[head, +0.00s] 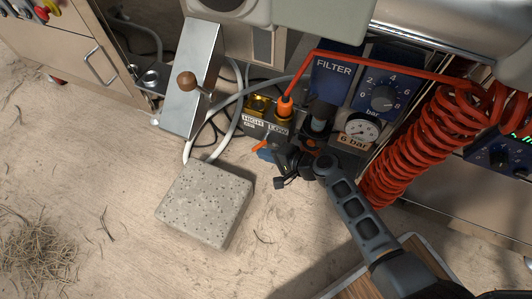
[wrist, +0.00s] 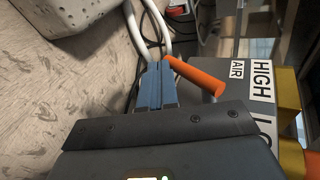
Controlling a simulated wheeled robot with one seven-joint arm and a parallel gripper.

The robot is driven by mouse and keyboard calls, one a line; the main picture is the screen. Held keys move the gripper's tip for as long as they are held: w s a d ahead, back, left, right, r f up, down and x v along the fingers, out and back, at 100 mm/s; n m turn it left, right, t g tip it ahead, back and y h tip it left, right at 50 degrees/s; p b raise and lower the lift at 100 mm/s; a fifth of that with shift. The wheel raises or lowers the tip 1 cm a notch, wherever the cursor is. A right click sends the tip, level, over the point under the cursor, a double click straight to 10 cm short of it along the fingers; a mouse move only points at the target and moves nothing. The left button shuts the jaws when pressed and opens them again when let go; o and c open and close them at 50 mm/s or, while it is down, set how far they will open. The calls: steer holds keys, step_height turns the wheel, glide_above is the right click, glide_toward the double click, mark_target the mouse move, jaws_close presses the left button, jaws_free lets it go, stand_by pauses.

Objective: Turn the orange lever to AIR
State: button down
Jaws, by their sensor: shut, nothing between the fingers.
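The orange lever (wrist: 195,76) shows in the wrist view as a round bar, its free end toward the upper left and its other end by a grey block. The AIR label (wrist: 237,68) is on that block, to the right of the lever. My gripper's blue fingers (wrist: 157,86) are shut and empty, just left of the lever's free end; I cannot tell whether they touch it. In the head view my gripper (head: 266,154) is low beside the valve block, and only a small orange part of the lever (head: 259,148) shows. My wrist hides some of the block.
HIGH and LOW labels (head: 278,130) mark the block with brass fittings. A red hose (head: 293,88) rises from it, near the FILTER panel (head: 333,72) and gauge (head: 362,130). A speckled stone block (head: 205,203) lies on the floor at left. Pale hoses (head: 225,135) run behind.

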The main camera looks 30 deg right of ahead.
steer(key=shift+r, duration=0.1)
steer(key=shift+r+p, duration=0.7)
steer(key=shift+f, duration=0.1)
